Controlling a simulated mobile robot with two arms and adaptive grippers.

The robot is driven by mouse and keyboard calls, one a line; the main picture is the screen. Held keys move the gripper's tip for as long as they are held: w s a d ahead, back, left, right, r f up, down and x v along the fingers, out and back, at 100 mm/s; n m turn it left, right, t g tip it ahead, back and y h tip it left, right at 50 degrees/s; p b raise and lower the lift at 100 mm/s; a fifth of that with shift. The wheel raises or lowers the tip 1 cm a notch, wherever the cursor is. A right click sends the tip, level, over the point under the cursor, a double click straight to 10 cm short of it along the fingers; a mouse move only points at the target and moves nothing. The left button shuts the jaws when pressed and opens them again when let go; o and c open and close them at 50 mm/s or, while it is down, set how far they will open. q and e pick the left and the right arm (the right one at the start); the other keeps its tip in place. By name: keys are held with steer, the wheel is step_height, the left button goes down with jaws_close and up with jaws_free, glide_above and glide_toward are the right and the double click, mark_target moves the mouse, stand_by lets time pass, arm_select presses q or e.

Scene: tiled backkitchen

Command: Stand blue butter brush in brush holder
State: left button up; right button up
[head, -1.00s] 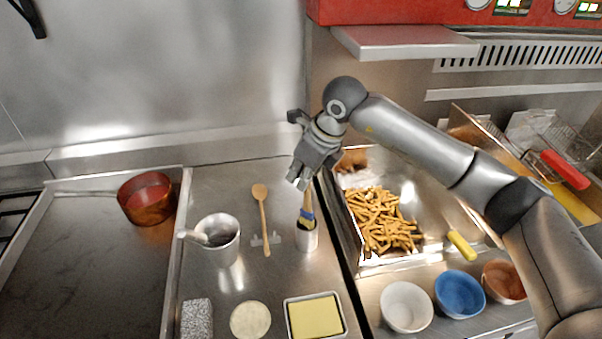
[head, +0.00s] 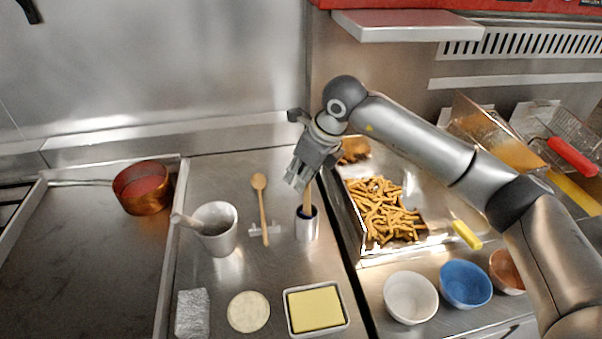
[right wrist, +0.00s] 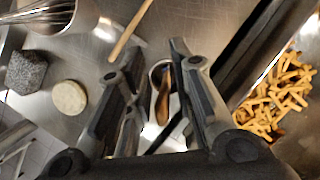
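The butter brush (head: 308,197) stands bristle end down in the brush holder (head: 307,230), a small metal cup on the steel counter. Its wooden handle rises out of the cup, and its blue part shows only at the cup's mouth. My right gripper (head: 297,183) is just above the cup, around the upper handle. In the right wrist view, the fingers of my right gripper (right wrist: 153,62) are apart. The wooden handle (right wrist: 162,106) lies between them with gaps on both sides, and the holder (right wrist: 158,70) shows beyond. My left gripper is not in view.
A wooden spoon (head: 263,210) lies left of the holder, near a metal cup (head: 216,237). A butter dish (head: 345,324) stands in front. The fries bin (head: 425,225) is close on the right. Bowls (head: 411,300) stand at front right.

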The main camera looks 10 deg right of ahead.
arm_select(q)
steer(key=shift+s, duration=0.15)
arm_select(e)
steer(key=shift+o, duration=0.2)
steer(key=v, duration=1.2)
steer(key=shift+f, duration=0.1)
stand_by(0.4)
